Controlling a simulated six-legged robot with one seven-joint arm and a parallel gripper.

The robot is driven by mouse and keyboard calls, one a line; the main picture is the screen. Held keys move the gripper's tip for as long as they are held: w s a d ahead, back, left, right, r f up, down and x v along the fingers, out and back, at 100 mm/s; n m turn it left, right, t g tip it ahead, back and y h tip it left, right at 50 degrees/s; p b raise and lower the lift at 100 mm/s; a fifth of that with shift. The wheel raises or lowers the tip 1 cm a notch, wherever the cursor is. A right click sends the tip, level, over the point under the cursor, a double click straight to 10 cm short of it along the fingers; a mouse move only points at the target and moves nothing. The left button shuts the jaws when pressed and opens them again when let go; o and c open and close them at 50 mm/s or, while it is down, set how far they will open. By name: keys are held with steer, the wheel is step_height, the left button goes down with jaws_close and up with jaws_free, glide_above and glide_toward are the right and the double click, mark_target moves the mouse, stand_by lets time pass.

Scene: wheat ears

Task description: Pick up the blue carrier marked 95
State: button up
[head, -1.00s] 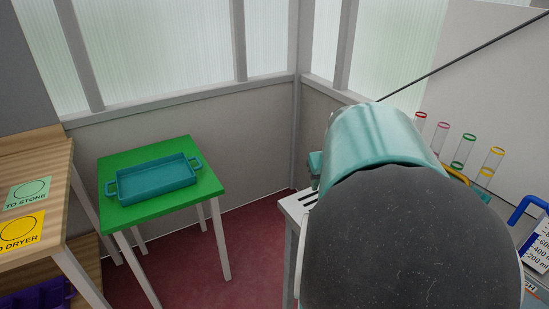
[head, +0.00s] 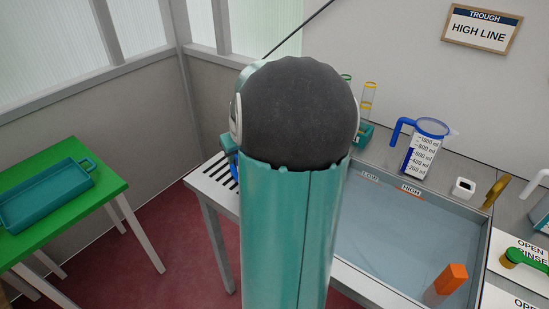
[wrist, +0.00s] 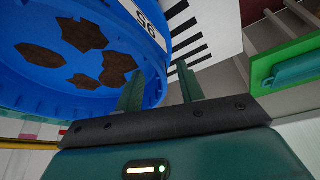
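The blue carrier (wrist: 70,20) fills the upper left of the wrist view. It is round, with a ribbed wall, brown patches inside and a white label that appears upside down, consistent with 95. My gripper (wrist: 161,68) is open, its two green fingers apart. The carrier's edge shows between the fingers in the picture; I cannot tell whether either finger touches it. In the head view my arm hides most of the gripper and carrier. Only a small blue part (head: 233,163) shows left of the arm, above the slotted white stand (head: 215,185).
A green table (head: 110,185) with a teal tray (head: 45,195) stands at left. A water trough (head: 400,240) with an orange block (head: 452,279) lies right of my arm. A blue-handled jug (head: 425,150) and tube rack (head: 365,135) stand behind it. Red floor lies between table and stand.

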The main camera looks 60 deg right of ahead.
mark_target(234, 166)
steer(key=x, duration=0.4)
steer(key=shift+w+f, duration=0.1)
steer(key=shift+f, duration=0.1)
jaws_close()
steer(key=shift+d+r, duration=0.15)
stand_by(1.0)
